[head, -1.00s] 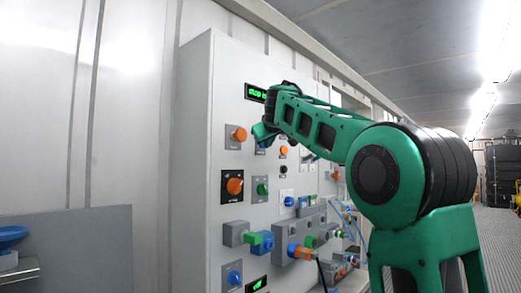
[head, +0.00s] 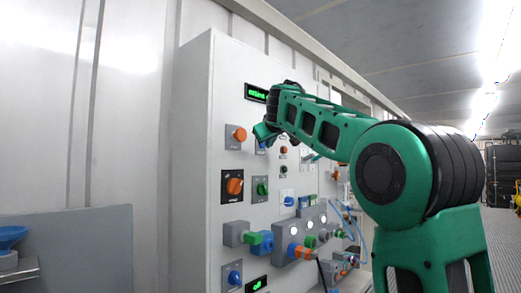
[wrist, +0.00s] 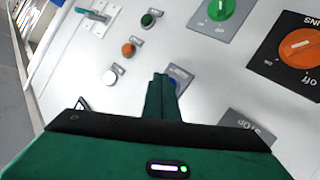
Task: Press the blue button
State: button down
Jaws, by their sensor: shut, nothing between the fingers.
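A blue button (wrist: 178,80) on a grey plate shows in the wrist view, just right of my fingertips and partly hidden behind them. In the head view only a little blue (head: 262,149) shows below my gripper (head: 264,134). My gripper also shows in the wrist view (wrist: 161,80), with its fingers together, empty and pointing at the panel. I cannot tell whether the fingertips touch the button.
The grey control panel (head: 192,170) carries several other controls, including an orange knob (head: 237,134), a green knob (head: 262,188) and lower blue knobs (head: 235,278). A green-lit display (head: 256,92) sits above my gripper. A blue funnel-like object (head: 10,238) stands at left.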

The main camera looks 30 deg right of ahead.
jog(key=shift+s+d, duration=0.15)
jog(key=shift+s, duration=0.15)
jog(key=shift+s+d, duration=0.3)
jog(key=shift+s, duration=0.5)
jog(key=shift+s+d, duration=0.25)
jog(key=shift+s, duration=0.5)
jog(key=shift+s+d, duration=0.3)
jog(key=shift+s, duration=0.5)
jog(key=s+f+m+g+y, duration=0.1)
jog(key=s+f+g, duration=0.1)
jog(key=s+f, duration=0.55)
jog(key=s+d+f+m+g, duration=0.1)
jog(key=s+f+g, duration=0.25)
jog(key=f, duration=0.75)
jog(key=s+f+m+g+y, duration=0.1)
jog(key=s+f, duration=0.5)
jog(key=f, duration=0.4)
jog(key=s+a+f+m+g+y, duration=0.2)
jog(key=s+a+f+g, duration=0.1)
jog(key=s+f, duration=0.9)
jog(key=s+a+f+m+g+y, duration=0.2)
jog(key=s+a+f+g, duration=0.2)
jog(key=s+f, duration=0.8)
jog(key=s+a, duration=0.1)
jog(key=s, duration=0.2)
jog(key=shift+a+f, duration=0.15)
jog(key=shift+a, duration=0.25)
